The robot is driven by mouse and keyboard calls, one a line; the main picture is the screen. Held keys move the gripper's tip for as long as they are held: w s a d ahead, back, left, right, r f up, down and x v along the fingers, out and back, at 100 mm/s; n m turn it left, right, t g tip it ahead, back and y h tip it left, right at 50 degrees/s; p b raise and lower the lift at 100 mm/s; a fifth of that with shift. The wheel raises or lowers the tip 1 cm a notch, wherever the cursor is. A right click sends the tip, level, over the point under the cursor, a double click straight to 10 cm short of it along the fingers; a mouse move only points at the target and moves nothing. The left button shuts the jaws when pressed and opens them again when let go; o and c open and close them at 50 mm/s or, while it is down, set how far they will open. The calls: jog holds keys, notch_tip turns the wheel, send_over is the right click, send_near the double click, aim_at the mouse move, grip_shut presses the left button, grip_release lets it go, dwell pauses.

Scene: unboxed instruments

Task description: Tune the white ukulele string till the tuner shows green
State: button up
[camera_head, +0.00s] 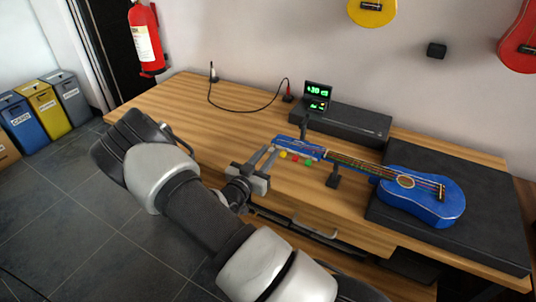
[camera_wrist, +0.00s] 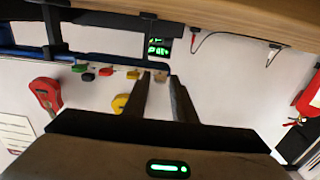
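The blue ukulele (camera_head: 428,196) lies with its body on a black case and its neck pointing left. Several coloured tuning pegs, yellow (camera_head: 283,154), red (camera_head: 295,157) and green (camera_head: 308,161), stick out along the headstock's near side; they also show in the wrist view, with the yellow peg (camera_wrist: 133,75) just left of my fingers. The tuner (camera_head: 317,91) stands behind the headstock with green characters, too small to read surely.
A dark stand (camera_head: 334,178) supports the neck. The wooden table (camera_head: 205,112) is mostly clear at left, apart from a black and red cable (camera_head: 245,110). A drawer handle (camera_head: 314,229) sits below the front edge.

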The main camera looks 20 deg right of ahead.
jog(key=shift+w+d, duration=0.15)
jog(key=shift+d, duration=0.05)
grip_shut()
jog(key=shift+f+b, duration=0.1)
jog(key=shift+b, duration=0.25)
